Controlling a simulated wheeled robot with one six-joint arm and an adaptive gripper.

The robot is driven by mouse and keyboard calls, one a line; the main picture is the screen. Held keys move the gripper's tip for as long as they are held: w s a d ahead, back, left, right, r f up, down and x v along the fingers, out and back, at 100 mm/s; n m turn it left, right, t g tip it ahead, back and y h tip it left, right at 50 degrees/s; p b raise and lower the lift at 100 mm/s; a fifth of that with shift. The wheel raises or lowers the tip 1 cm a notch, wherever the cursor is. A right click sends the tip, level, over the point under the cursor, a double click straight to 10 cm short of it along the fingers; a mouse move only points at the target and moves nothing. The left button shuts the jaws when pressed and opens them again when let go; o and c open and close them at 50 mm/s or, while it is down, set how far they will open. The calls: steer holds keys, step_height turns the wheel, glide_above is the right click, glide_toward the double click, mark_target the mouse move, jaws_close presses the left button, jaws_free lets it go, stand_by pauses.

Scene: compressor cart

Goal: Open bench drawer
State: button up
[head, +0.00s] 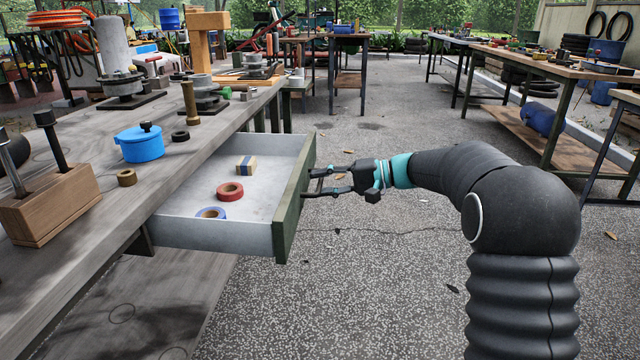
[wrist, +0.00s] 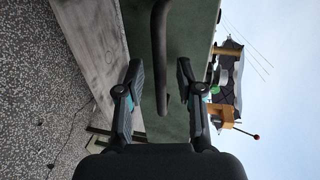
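The bench drawer (head: 285,219) stands pulled out from the workbench. Its green front faces right and its pale inside shows. In it lie a red tape roll (head: 230,192), a blue tape roll (head: 211,213) and a small wood-coloured block with a dark band (head: 246,164). My gripper (head: 312,183) is at the outer side of the drawer front. In the wrist view, the dark bar handle (wrist: 161,60) runs between the two fingers of my gripper (wrist: 160,72). The fingers are apart, with a gap visible on each side of the handle. The handle is hard to make out in the head view.
On the workbench top (head: 70,240) stand a blue pot (head: 140,143), a wooden block holding tools (head: 45,205) and several metal parts. Another bench (head: 540,65) stands at the right. The gravel floor (head: 380,290) around the drawer is clear.

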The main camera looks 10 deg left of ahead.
steer(key=v, duration=1.1)
step_height(320, 180, down, 10)
steer(key=s+d+m+h, duration=0.2)
steer(key=d+m+h, duration=0.1)
steer(key=h, duration=0.1)
steer(key=s+d+f+h, duration=0.3)
steer(key=s, duration=0.3)
steer(key=s+d+r+t+h+p, duration=0.2)
steer(key=s+d+r+h, duration=0.1)
steer(key=s, duration=0.6)
steer(key=s+d+r+n+t+h+p, duration=0.1)
steer(key=s+d+r+t+h+p, duration=0.1)
steer(key=s, duration=0.7)
steer(key=s+d+r+n+t+h+p, duration=0.1)
steer(key=s+d+r+t+h+p, duration=0.1)
steer(key=s+r, duration=0.4)
steer(key=shift+s+d+h+p, duration=0.4)
steer(key=shift+s+d+h, duration=0.65)
steer(key=shift+s, duration=1.1)
